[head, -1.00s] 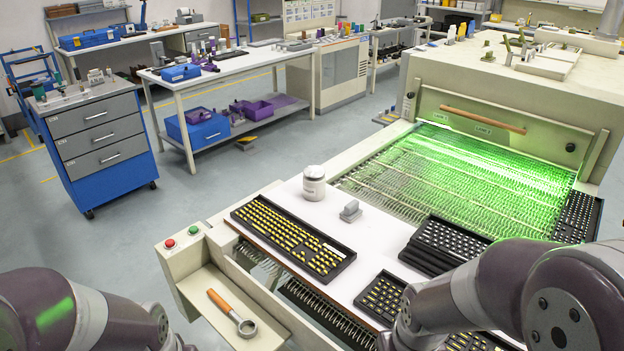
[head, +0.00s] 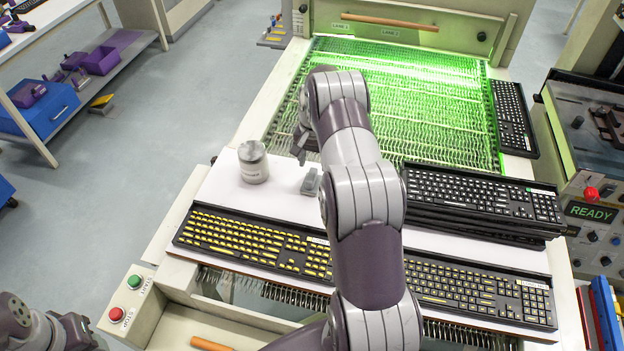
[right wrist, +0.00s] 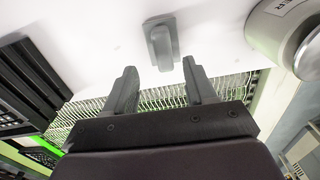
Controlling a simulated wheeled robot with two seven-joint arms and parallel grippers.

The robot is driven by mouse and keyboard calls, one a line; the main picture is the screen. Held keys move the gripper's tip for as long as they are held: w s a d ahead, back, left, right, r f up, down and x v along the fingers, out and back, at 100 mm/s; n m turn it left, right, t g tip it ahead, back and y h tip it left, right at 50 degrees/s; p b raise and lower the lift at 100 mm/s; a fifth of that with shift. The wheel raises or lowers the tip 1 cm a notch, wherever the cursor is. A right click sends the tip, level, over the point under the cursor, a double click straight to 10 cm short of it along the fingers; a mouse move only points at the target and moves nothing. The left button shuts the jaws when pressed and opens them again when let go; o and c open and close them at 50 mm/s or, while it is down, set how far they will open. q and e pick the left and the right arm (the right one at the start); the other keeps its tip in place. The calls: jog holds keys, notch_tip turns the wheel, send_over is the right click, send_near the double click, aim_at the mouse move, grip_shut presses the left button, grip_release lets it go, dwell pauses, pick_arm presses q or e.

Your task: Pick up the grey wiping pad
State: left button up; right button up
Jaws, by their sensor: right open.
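The grey wiping pad (head: 310,182) is a small grey block with a raised grip. My right gripper (head: 299,148) is beyond the pad in the head view. In the right wrist view the pad (right wrist: 160,44) lies ahead of the gap between my two dark fingers (right wrist: 162,82). The fingers are open, empty and apart from the pad. Only part of my left arm shows, at the lower left of the head view.
A keyboard with yellow keys (head: 240,240) lies in front of the pad. A stack of black keyboards (head: 480,200) stands to the right, with another keyboard (head: 480,290) before it. Behind is the green-lit conveyor (head: 400,100). The jar (right wrist: 285,30) is close by in the right wrist view.

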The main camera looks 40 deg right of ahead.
aim_at(312, 174)
jog(key=f, duration=0.1)
jog(key=f+p, duration=0.1)
jog(key=f, duration=0.1)
jog(key=f+p, duration=0.1)
jog(key=f, duration=0.1)
jog(key=shift+w+a+f, duration=0.2)
jog(key=shift+w+a, duration=0.05)
jog(key=shift+a, duration=0.1)
jog(key=shift+s+d+f, duration=0.1)
jog(key=shift+s+f, duration=0.05)
jog(key=shift+f, duration=0.25)
grip_shut()
notch_tip(312, 174, up, 4)
jog(key=shift+d+r+b, duration=0.1)
jog(key=shift+d+b, duration=0.05)
jog(key=shift+b, duration=0.75)
jog(key=s+d+r+b, duration=0.2)
jog(key=s+d+r, duration=0.5)
jog(key=d, duration=0.2)
jog(key=shift+b, duration=0.3)
